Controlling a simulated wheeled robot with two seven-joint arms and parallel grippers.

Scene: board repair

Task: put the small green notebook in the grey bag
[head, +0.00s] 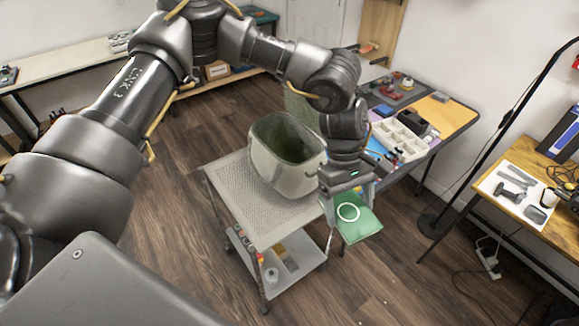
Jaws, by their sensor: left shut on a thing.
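The small green notebook (365,226) has a white ring on its cover. It hangs in the air just off the right edge of the cart. My left gripper (345,200) is shut on the notebook, holding it by its upper left part. The grey bag (267,170) stands upright and open at the top on the cart's upper shelf, left of my left gripper. Its inside looks dark and I cannot make out any contents. My right gripper does not show.
The cart (224,181) has a perforated top and a lower shelf with small items. Behind it is a table with a white divided tray (400,138). A wooden workbench (487,184) with tools stands at the right, beside a black floor-lamp pole (490,135). The floor in front is clear.

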